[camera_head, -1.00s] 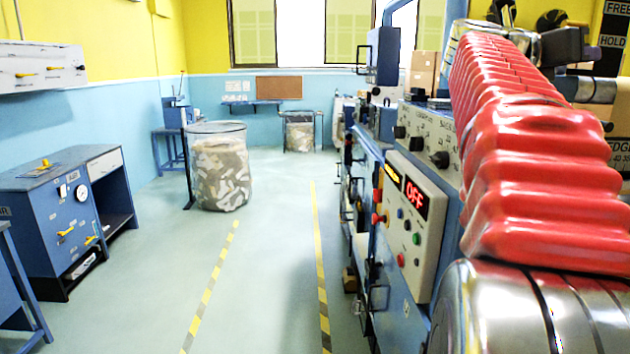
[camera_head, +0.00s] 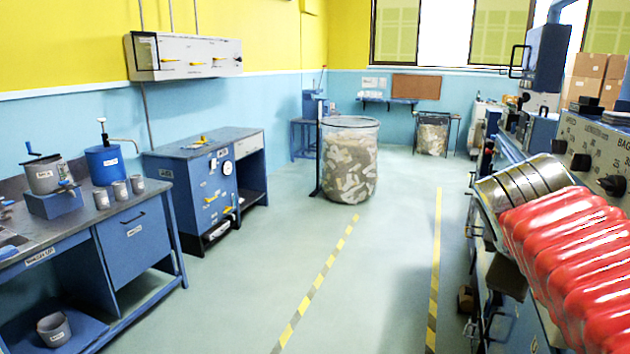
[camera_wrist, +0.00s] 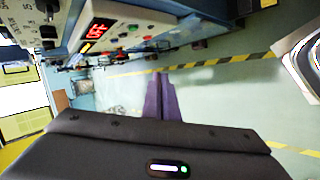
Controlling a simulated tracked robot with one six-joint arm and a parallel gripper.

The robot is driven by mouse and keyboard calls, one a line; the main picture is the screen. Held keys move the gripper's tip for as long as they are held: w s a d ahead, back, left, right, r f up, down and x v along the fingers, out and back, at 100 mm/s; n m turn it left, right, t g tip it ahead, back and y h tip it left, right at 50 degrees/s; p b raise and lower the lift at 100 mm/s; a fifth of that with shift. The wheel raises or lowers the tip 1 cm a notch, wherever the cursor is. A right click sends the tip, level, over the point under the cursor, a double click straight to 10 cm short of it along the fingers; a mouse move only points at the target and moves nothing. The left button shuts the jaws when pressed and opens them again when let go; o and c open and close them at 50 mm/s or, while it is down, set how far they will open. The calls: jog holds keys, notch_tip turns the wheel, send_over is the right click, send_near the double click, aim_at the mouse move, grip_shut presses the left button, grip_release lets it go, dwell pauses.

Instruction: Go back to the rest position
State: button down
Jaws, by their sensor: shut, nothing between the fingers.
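My gripper (camera_wrist: 160,84) shows in the wrist view as two purple fingers, shut together and empty. The fingers point over the pale green floor, beside the blue machine with the red OFF display (camera_wrist: 98,28). In the head view my gripper is not seen; only my red-sleeved arm and metal links fill the lower right. No object is held.
The machine's panel with black knobs (camera_head: 612,185) is at the right, close to my arm. A blue bench (camera_head: 130,235) and a blue cabinet (camera_head: 185,180) stand at the left. A wire bin (camera_head: 348,170) stands further back. The floor between the striped lines is clear.

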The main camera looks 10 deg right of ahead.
jog(key=s+a+f+m+y, duration=0.3)
jog(key=a+f, duration=0.5)
jog(key=a, duration=0.3)
jog(key=s+a+f+m+y, duration=0.4)
jog(key=a+f, duration=0.5)
jog(key=a, duration=0.2)
jog(key=shift+s, duration=0.15)
